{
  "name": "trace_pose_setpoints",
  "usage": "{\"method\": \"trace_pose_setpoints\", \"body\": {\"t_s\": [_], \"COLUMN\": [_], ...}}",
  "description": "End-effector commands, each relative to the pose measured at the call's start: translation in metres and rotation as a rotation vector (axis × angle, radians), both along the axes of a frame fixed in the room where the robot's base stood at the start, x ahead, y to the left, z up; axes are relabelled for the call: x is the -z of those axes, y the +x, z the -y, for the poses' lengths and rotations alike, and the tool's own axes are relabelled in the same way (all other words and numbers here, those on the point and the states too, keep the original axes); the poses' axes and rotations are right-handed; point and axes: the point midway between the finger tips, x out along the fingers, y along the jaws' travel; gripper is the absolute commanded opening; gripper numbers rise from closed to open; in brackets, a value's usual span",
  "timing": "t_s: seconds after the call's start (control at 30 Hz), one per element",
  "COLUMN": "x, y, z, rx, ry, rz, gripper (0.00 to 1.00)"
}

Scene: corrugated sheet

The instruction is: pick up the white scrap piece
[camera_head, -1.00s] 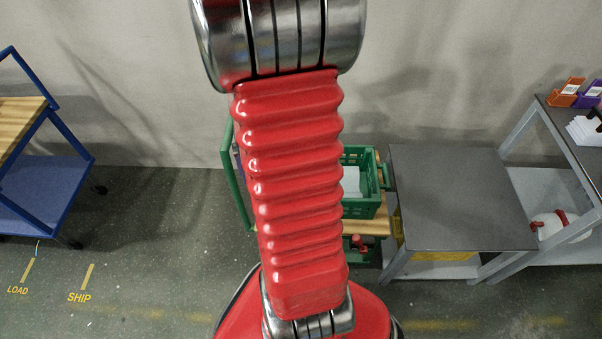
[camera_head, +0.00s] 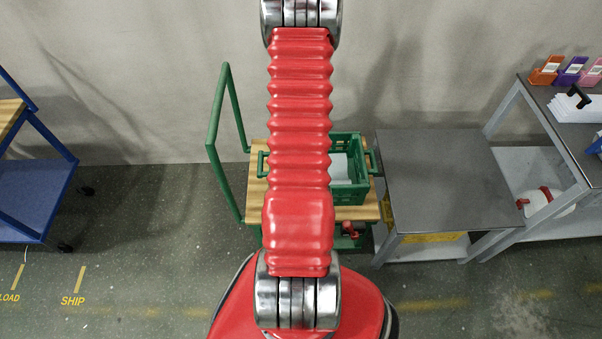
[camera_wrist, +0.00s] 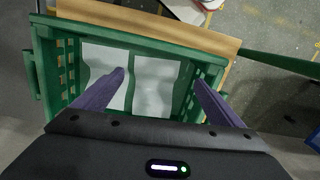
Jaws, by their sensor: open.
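A white, wavy scrap piece (camera_wrist: 153,92) lies inside a green crate (camera_wrist: 45,75) in the wrist view. A dark line runs down it, and I cannot tell whether it is one sheet or two. In the head view, a bit of the white piece (camera_head: 340,167) shows in the crate, partly hidden by my red arm. My gripper (camera_wrist: 161,76) is open, with its two purple fingers apart over the crate.
The crate stands on a green cart with a wooden deck (camera_head: 258,190) and an upright handle (camera_head: 213,130). A grey table (camera_head: 440,180) stands close on the right. Farther right, a shelved bench (camera_head: 590,135) holds bins and papers. A blue cart (camera_head: 40,190) stands far left, with open floor between.

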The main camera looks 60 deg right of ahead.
Motion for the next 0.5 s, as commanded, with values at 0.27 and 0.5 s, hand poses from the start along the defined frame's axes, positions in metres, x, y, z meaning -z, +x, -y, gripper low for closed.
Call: {"method": "trace_pose_setpoints", "body": {"t_s": [0.27,0.5], "x": [0.0003,0.0029], "y": [0.0056,0.0056], "z": [0.0123,0.0120], "rx": [-0.017,-0.017], "ry": [-0.038,-0.037], "rz": [0.017,0.017], "gripper": [0.91,0.91]}}
